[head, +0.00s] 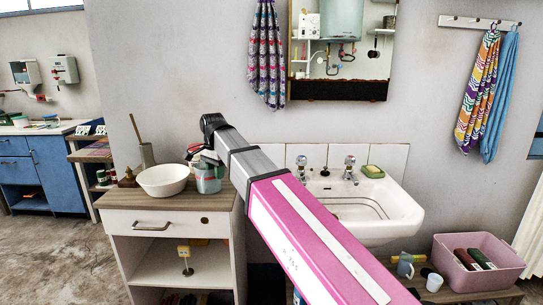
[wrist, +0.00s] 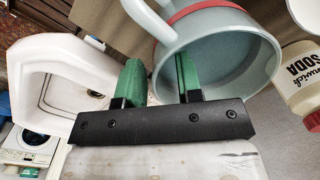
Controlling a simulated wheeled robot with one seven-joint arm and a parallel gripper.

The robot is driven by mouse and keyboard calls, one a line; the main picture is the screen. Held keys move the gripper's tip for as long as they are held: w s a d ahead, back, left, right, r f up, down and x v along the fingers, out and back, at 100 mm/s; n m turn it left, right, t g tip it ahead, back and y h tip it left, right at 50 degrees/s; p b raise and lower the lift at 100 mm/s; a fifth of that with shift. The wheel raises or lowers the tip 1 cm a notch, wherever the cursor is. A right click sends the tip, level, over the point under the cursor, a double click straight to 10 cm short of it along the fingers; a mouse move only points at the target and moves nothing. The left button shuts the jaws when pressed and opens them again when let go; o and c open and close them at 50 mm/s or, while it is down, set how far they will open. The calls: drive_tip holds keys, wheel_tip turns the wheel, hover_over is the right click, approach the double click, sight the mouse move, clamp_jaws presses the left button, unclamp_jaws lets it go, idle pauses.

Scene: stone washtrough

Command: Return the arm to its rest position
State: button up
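My arm reaches from the lower right over the washbasin toward the wooden-topped cabinet. My gripper (head: 205,155) is small and partly hidden at the arm's end in the head view. In the wrist view my gripper (wrist: 158,78) shows two green finger pads standing apart with a gap between them. A grey-blue jug (head: 209,178) stands on the cabinet just below the gripper. In the wrist view the jug (wrist: 222,60) has a red band and a handle, and its rim lies close to the fingers. One finger overlaps its opening; contact cannot be told.
A white bowl (head: 163,181) stands left of the jug on the cabinet top (head: 140,201). The washbasin (head: 385,212) is under the arm. A pink tub (head: 478,265) stands low at right. A soda container (wrist: 303,85) is right of the jug in the wrist view.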

drive_tip(key=shift+f, duration=0.55)
wheel_tip(320, 180, up, 11)
drive_tip(key=shift+d+r, duration=0.1)
wheel_tip(320, 180, down, 12)
drive_tip(key=shift+f, duration=0.1)
wheel_tip(320, 180, up, 5)
drive_tip(key=shift+f, duration=0.1)
drive_tip(key=s+a+r, duration=0.5)
drive_tip(key=s+r, duration=0.2)
drive_tip(key=s, duration=0.3)
drive_tip(key=w+d, duration=0.3)
drive_tip(key=d, duration=0.8)
drive_tip(key=w+d+n, duration=0.1)
drive_tip(key=w+d, duration=0.3)
drive_tip(key=d, duration=0.7)
drive_tip(key=shift+d+f, duration=0.3)
drive_tip(key=shift+f, duration=0.15)
